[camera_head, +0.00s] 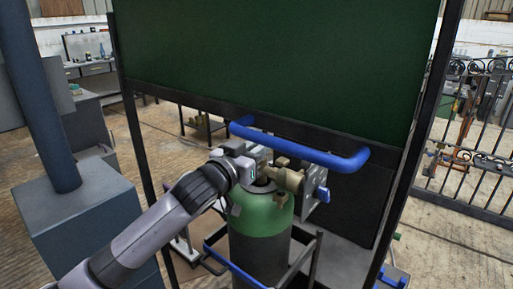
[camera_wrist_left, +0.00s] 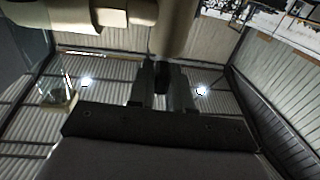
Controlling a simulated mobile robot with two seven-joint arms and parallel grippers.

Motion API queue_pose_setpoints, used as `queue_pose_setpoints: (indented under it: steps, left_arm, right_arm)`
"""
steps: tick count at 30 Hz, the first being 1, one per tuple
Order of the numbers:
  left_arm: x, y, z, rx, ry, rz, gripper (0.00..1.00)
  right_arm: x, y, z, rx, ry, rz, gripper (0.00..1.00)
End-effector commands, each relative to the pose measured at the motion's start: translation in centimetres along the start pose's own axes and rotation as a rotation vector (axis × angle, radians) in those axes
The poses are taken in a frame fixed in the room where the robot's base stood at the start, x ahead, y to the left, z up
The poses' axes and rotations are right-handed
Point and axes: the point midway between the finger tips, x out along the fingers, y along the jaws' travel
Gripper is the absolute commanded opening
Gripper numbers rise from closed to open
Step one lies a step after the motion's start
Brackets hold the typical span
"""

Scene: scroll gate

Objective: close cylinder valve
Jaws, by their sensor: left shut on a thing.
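The green gas cylinder (camera_head: 262,218) stands upright in a dark frame in the head view. A brass valve assembly (camera_head: 289,178) sits at its top, with a blue part (camera_head: 322,195) on its right side. My left gripper (camera_head: 262,172) is at the cylinder top, left of the brass body, and is shut on part of the valve. The exact grip is mostly hidden by the wrist. In the left wrist view, the dark fingers (camera_wrist_left: 164,88) point up to a tan valve part (camera_wrist_left: 175,35). My right gripper is not in view.
A blue handle bar (camera_head: 300,146) spans the cart just behind the valve. A large dark green panel (camera_head: 275,55) stands behind and above it. Dark cart posts flank the cylinder. A barred metal gate (camera_head: 470,150) is at the right.

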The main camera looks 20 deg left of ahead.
Motion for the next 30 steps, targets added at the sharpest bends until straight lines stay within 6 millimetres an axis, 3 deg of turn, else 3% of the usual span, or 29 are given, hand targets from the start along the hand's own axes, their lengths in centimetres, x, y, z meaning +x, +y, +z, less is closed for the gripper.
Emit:
queue_pose_setpoints:
  steps: [7,18,19,21,30]
  left_arm:
    - [0.0,-0.1,-0.2,0.000,-0.003,0.094,0.00]
    - [0.0,-0.1,0.0,-0.004,0.002,0.112,0.00]
    - [0.0,-0.1,0.0,-0.003,0.002,0.112,0.22]
    - [0.0,-0.1,0.0,-0.003,0.002,0.112,0.40]
    - [-0.1,-0.2,0.0,-0.003,0.001,0.111,0.40]
  right_arm:
    - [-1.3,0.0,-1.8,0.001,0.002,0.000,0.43]
    - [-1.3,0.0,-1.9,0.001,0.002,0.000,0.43]
    - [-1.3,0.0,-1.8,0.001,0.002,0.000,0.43]
    - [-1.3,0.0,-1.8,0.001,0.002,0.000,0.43]
    - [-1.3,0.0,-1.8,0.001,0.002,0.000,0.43]
